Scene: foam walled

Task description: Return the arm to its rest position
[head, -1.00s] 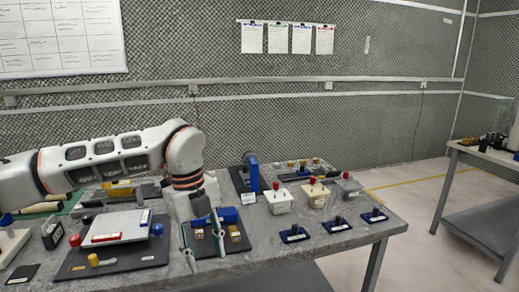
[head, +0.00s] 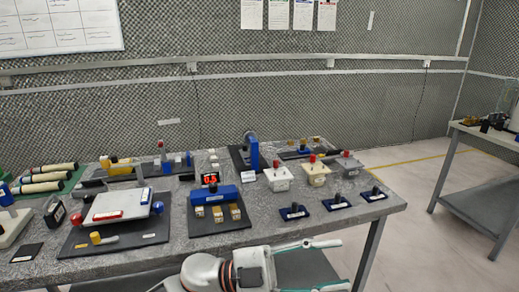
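My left gripper (head: 343,265) is low in the head view, in front of the table's near edge. Its two thin fingers point right and are spread apart, with nothing between them. My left wrist (head: 205,273), white with a dark and orange ring, shows at the bottom edge; the rest of the arm is out of the picture. My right gripper is not in view.
The grey table (head: 322,232) holds a blue block on a dark board (head: 222,221), a white tilted panel (head: 118,206), white boxes with red knobs (head: 279,180) and small blue plates (head: 294,212). A second table (head: 487,143) stands right, with open floor between.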

